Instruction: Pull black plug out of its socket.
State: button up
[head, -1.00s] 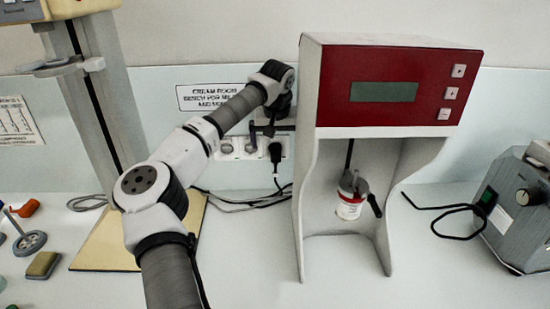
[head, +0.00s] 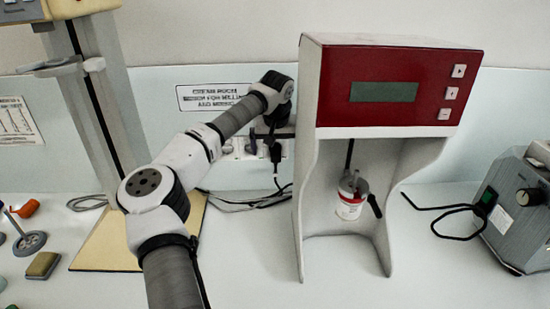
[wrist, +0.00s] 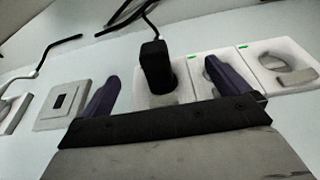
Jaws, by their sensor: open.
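The black plug (wrist: 155,66) sits in its white socket (wrist: 182,91) on the wall strip, with its cord running up and away in the wrist view. My gripper (wrist: 162,70) is open, with one dark finger on each side of the plug and visible gaps between fingers and plug. The right finger lies in front of the neighbouring socket. In the head view the plug (head: 276,152) hangs just below my gripper, which is partly hidden by my own wrist.
The tall white and red machine (head: 308,190) stands close to the right of the sockets. A grey stand (head: 95,110) rises on the left. More sockets (wrist: 278,66) and a square wall plate (wrist: 63,103) flank the plug. Loose cables (head: 235,204) lie on the bench below.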

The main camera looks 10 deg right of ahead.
dwell(0.6)
grip_shut()
dwell(0.6)
jog(key=shift+s+f, duration=0.1)
jog(key=shift+s, duration=0.05)
